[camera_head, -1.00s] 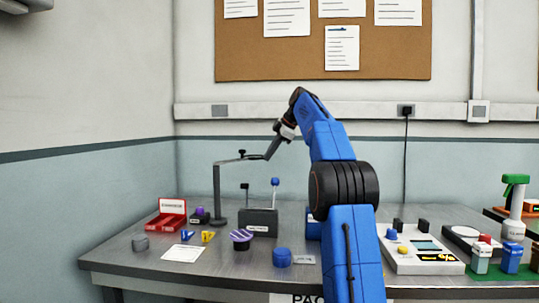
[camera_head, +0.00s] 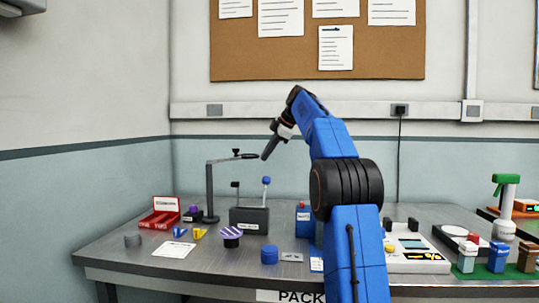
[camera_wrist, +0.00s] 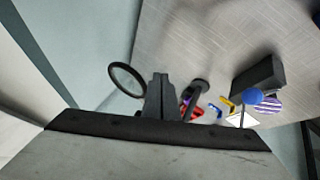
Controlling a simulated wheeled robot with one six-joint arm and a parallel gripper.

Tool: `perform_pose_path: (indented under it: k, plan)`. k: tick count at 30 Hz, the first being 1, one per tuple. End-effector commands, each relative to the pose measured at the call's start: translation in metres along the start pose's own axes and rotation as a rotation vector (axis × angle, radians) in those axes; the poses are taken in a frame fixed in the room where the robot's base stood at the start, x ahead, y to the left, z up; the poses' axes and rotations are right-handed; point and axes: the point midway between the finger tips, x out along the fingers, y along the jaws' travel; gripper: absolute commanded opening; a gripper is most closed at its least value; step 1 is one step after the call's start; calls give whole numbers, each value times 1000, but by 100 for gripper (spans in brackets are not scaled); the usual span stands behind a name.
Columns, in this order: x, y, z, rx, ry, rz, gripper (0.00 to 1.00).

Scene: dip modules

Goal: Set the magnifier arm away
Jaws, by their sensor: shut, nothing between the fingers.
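The magnifier arm is a dark upright post (camera_head: 209,192) on a round base at the back left of the bench. Its thin horizontal arm (camera_head: 224,160) reaches right, with a small knob at the joint. Its round, dark-rimmed lens (camera_wrist: 127,80) shows in the wrist view, left of my fingers, with the post (camera_wrist: 197,95) to their right. My gripper (camera_head: 264,157) points down and left close to the arm's right end in the head view. Its fingers (camera_wrist: 158,77) are together and empty. I cannot tell whether they touch the magnifier.
A dark box with a blue-knobbed lever (camera_head: 249,219) stands right of the post. A red tray (camera_head: 160,219), purple-striped knob (camera_head: 231,237) and blue cylinder (camera_head: 269,255) are on the bench. A control panel (camera_head: 420,262) lies at right. The wall is close behind.

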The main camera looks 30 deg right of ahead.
Motion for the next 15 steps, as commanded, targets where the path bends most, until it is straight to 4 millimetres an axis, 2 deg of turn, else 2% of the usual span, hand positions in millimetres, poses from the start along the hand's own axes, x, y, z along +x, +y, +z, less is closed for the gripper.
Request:
perform_pose_path:
  k: [15]
  plan:
    - [-64, 10, 10, 2, -3, 1, 0]
